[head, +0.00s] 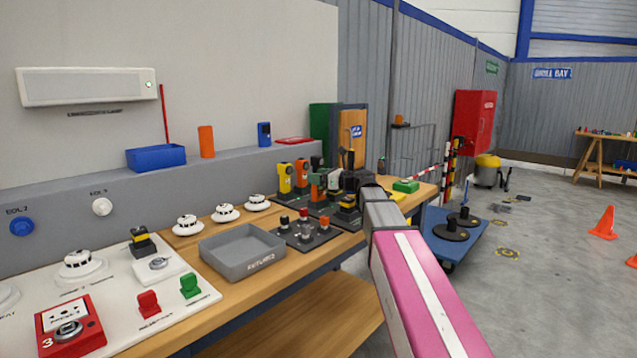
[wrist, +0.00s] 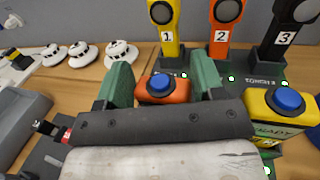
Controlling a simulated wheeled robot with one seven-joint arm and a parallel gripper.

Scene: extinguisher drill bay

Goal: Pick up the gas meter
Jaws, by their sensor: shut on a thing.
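An orange boxy gas meter (wrist: 163,91) with a blue round button on top sits between the two green fingers of my gripper (wrist: 163,86) in the wrist view. My gripper is shut on it. The fingers and the dark palm hide its sides and lower part, so I cannot tell whether it still touches its base. A similar yellow meter (wrist: 283,112) with a blue button stands to the right, apart from my gripper. In the head view my gripper (head: 327,181) is over the far end of the bench.
Numbered lamps stand behind: yellow 1 (wrist: 167,30), orange 2 (wrist: 224,32) and black 3 (wrist: 286,38). White detectors (wrist: 85,54) and a grey tray (head: 243,251) are to the left. The bench (head: 140,338) runs along the wall. Open floor lies right.

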